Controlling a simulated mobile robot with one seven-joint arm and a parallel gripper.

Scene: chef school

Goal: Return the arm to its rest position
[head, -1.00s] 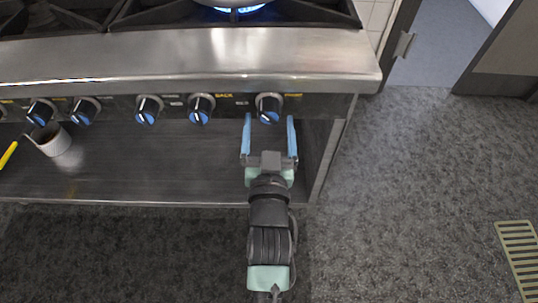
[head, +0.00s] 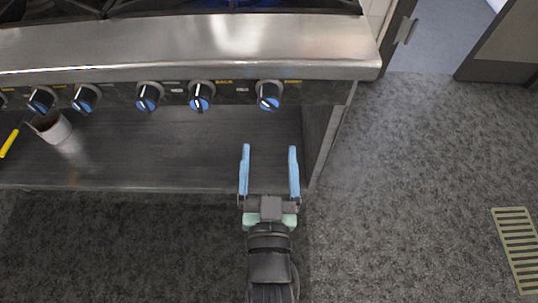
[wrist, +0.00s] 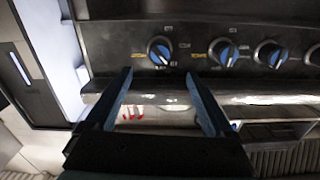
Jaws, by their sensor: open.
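My gripper (head: 269,172) is open and empty in the head view, its two blue fingers pointing at the stove. It is in front of and below the rightmost stove knob (head: 269,95), clear of it, and overlaps the front of the lower shelf (head: 180,150) in the picture. In the wrist view my gripper (wrist: 162,95) has its fingers spread with nothing between them. A knob (wrist: 160,50) shows beyond the fingertips, apart from them.
The stove's steel front edge (head: 190,48) spans the top. A white cup (head: 53,127) and a yellow-handled tool (head: 9,143) are on the shelf at left. The grey floor (head: 400,180) at right is open, with a floor grate (head: 518,250) and a doorway (head: 440,40) beyond.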

